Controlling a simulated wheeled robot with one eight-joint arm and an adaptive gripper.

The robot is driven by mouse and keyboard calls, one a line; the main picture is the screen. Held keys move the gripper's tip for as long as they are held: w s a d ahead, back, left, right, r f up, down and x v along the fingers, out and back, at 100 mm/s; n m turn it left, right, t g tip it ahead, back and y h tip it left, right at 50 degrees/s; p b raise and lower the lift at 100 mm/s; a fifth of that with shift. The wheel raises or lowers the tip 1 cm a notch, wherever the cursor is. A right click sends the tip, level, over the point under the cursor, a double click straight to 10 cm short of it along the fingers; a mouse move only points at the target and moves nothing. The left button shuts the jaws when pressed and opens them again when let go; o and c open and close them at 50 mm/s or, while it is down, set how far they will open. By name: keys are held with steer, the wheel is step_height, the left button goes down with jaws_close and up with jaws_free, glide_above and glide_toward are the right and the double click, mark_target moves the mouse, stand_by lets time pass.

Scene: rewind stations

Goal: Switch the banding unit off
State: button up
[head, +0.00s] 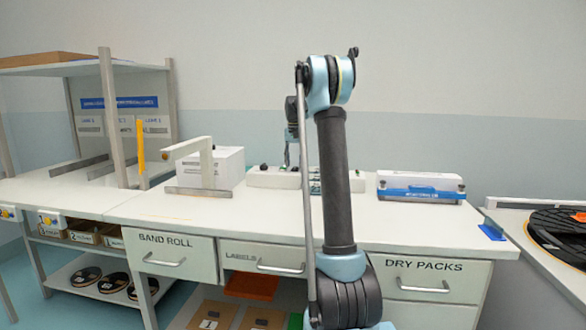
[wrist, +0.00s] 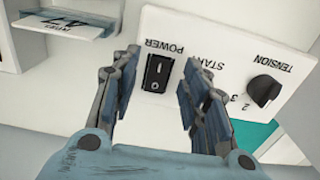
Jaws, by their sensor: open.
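The banding unit's white control panel (wrist: 222,62) fills the middle of the wrist view, with its lettering upside down. The black POWER rocker switch (wrist: 157,72) sits between my fingers; I cannot tell which way it is pressed. A black TENSION knob (wrist: 263,91) is on the right. Under the START label, the control is hidden behind my right finger. My gripper (wrist: 160,62) is open and empty, with one finger on each side of the switch. Contact with the panel cannot be told. In the head view my arm partly hides the low white unit (head: 262,179) on the bench.
The white bench (head: 400,228) also holds a white box behind an arched bracket (head: 204,146) on the left and a blue-and-white device (head: 421,188) on the right. A shelf rack (head: 108,115) stands at far left. A black reel (head: 560,232) lies at far right.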

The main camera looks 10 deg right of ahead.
steer(key=shift+f, duration=0.9)
jaws_close()
steer(key=shift+w, duration=0.1)
steer(key=shift+w+d+r+g+y, duration=0.1)
steer(key=shift+w+g+y, duration=0.1)
steer(key=shift+g, duration=0.45)
steer(key=shift+w+r+g+y, duration=0.1)
steer(key=shift+w+g+y, duration=0.1)
steer(key=shift+g, duration=0.45)
jaws_free()
